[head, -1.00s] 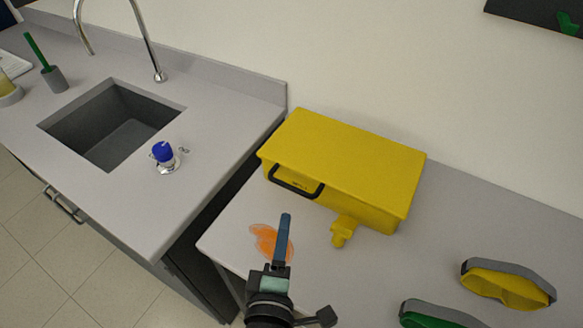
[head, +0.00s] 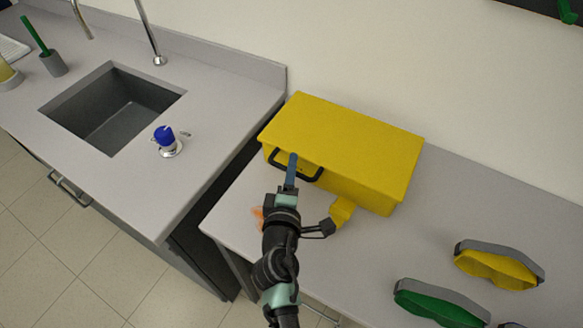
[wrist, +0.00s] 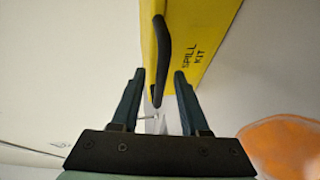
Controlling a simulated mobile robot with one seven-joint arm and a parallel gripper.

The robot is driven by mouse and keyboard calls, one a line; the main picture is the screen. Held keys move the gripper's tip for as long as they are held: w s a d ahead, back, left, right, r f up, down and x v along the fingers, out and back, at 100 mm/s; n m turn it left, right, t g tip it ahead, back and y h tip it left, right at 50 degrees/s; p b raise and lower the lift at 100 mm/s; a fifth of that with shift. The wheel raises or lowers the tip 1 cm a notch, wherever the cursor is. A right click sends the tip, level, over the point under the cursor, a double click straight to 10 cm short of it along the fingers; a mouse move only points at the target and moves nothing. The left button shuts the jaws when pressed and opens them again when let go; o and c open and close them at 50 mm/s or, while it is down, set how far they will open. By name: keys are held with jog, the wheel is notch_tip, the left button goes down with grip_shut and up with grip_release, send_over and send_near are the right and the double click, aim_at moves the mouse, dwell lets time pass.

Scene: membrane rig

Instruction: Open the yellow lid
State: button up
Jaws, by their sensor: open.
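The yellow box (head: 350,185) stands on the right-hand bench against the wall, marked "SPILL KIT" in the wrist view (wrist: 196,40). Its yellow lid (head: 345,140) is closed. A black handle (head: 313,174) sticks out at the front edge of the lid, and it also shows in the wrist view (wrist: 162,55). My gripper (head: 292,157) is at the handle in the head view and hides part of it. In the wrist view my gripper (wrist: 158,76) is open, with the handle's end between the two blue fingertips. I cannot tell whether a finger touches it.
An orange spill (wrist: 285,148) lies on the bench below the box. Yellow goggles (head: 497,268) and green goggles (head: 440,303) lie to the right. A sink (head: 112,105) and a blue-topped tap (head: 166,138) are on the left bench, across a gap.

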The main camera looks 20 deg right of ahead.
jog(key=shift+w, duration=0.1)
grip_shut()
dwell(1.5)
